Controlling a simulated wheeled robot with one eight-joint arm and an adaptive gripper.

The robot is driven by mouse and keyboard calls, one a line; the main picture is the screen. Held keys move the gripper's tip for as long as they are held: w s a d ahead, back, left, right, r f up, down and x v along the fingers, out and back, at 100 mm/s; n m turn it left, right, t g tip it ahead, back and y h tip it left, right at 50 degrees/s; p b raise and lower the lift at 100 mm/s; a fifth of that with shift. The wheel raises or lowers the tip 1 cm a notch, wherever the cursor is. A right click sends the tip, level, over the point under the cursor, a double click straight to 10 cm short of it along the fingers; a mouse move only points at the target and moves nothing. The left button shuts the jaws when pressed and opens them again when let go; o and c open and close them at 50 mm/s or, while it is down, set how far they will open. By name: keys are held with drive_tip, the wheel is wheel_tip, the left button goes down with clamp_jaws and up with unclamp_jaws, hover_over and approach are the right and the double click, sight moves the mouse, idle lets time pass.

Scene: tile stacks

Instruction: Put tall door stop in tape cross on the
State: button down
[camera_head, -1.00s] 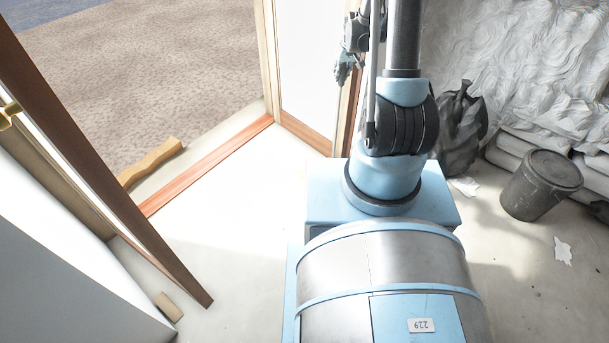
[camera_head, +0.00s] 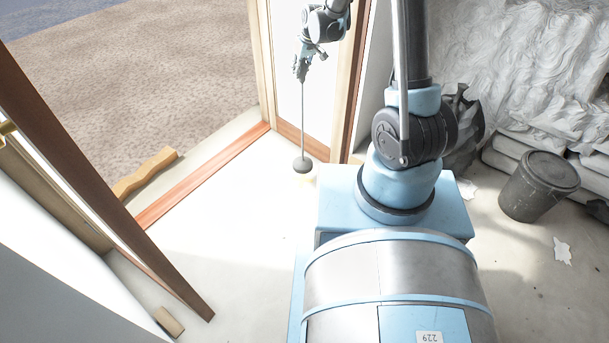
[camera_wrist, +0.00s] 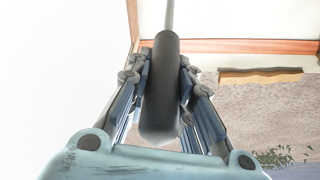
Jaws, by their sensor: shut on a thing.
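The tall door stop (camera_head: 302,120) has a thin upright rod and a round dark base. In the head view it hangs below my gripper (camera_head: 301,70), with its base low over or on the pale floor; I cannot tell which. In the wrist view my gripper (camera_wrist: 166,75) is shut on its thick black handle (camera_wrist: 160,95), with a finger on each side. The rod runs away from the handle toward the top of that view. I cannot make out the tape cross; only a faint yellowish patch shows on the floor by the base.
A brown-edged door (camera_head: 110,180) stands ajar at left, with a small wood block (camera_head: 169,321) by its foot. A curved wooden piece (camera_head: 145,172) lies along the reddish threshold (camera_head: 205,175). A dark bucket (camera_head: 535,190) stands at right. The pale floor between is clear.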

drive_tip(key=shift+a, duration=0.15)
wheel_tip(320, 180, down, 10)
idle(1.1)
drive_tip(key=c, duration=1.4)
unclamp_jaws()
drive_tip(key=shift+r, duration=0.1)
